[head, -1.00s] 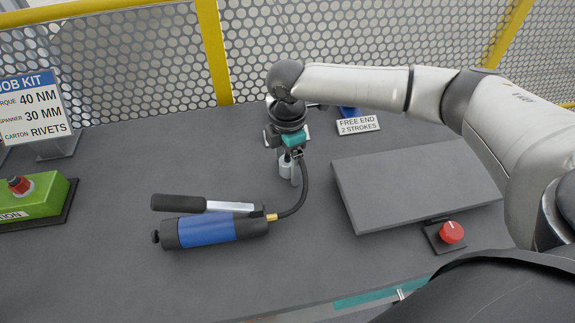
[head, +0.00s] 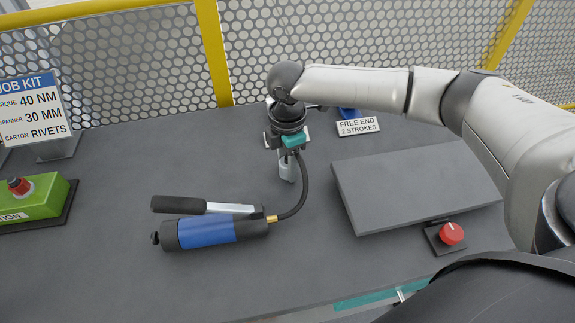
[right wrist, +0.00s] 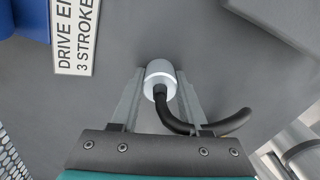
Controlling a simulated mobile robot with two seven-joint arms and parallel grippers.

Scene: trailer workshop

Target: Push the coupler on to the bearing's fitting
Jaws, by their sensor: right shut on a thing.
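My right gripper (head: 288,172) reaches down over the back middle of the bench and is shut on the coupler. In the right wrist view the coupler (right wrist: 160,70) is a silver-white cylinder between the two grey fingers, with the black hose (right wrist: 172,118) leaving its near end. The hose curves down to the brass end of the blue grease gun (head: 208,231), which lies on the bench. A blue bearing housing (head: 349,113) shows partly behind my right arm. Another blue part (right wrist: 28,18) is at the upper left of the wrist view. No fitting is visible. My left gripper is out of view.
A "FREE END 2 STROKES" label (head: 358,127) and a "DRIVE END 3 STROKES" label (right wrist: 77,35) stand by the blue parts. A grey raised plate (head: 415,185) and red button (head: 451,233) are right. A green button box (head: 35,198) and job sign (head: 35,105) are left.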

